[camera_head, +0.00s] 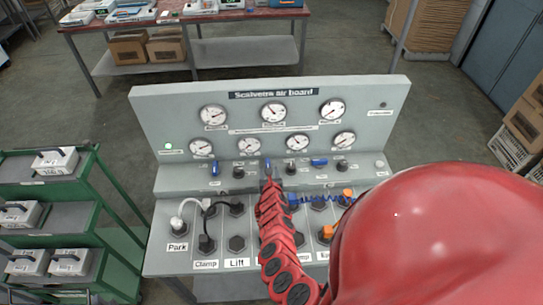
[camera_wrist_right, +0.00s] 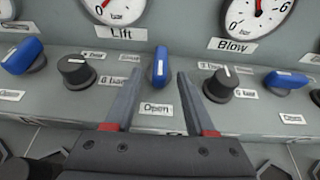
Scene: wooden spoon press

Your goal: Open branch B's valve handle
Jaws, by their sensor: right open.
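A blue valve handle (camera_wrist_right: 160,68) stands upright on the panel's sloped ledge, with an "Open" label below it. In the head view it is the middle blue handle (camera_head: 267,163). My right gripper (camera_wrist_right: 158,76) is open, its two fingers on either side of this handle with visible gaps. Another blue handle (camera_wrist_right: 22,56) is tilted at left and one (camera_wrist_right: 285,81) lies nearly level at right. I cannot read which is branch B. My left gripper is not in view.
Black knobs (camera_wrist_right: 76,71) and (camera_wrist_right: 221,84) flank the middle handle. Gauges (camera_head: 273,112) fill the upright board. Below are sockets, a white plug (camera_head: 177,222), a black hose (camera_head: 207,243) and a blue coiled hose (camera_head: 320,199). A green cart (camera_head: 110,210) stands left.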

